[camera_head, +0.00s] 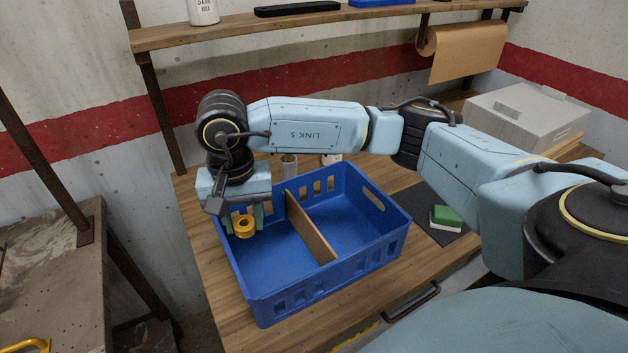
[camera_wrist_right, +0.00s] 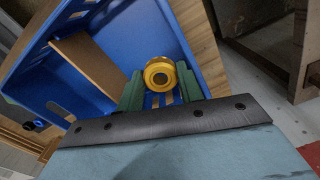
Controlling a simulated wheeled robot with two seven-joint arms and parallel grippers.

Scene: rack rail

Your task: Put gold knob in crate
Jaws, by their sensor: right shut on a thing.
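The gold knob (camera_head: 244,227) is a round yellow-gold piece with a hole or recess in its face. My right gripper (camera_head: 243,218) is shut on the knob between its green fingers, pointing down over the left compartment of the blue crate (camera_head: 330,287). The knob also shows between the fingers in the right wrist view (camera_wrist_right: 160,75), with the crate's blue wall and floor behind it. I cannot tell how far it is above the crate floor. The crate has a brown divider (camera_head: 309,228) across its middle. My left gripper is not in view.
The crate stands on a wooden bench (camera_head: 190,206). A green and white block (camera_head: 446,217) lies on a dark mat right of the crate. A grey box (camera_head: 527,115) is at the back right. A grey cylinder (camera_head: 288,166) stands behind the crate. A shelf (camera_head: 320,30) runs above.

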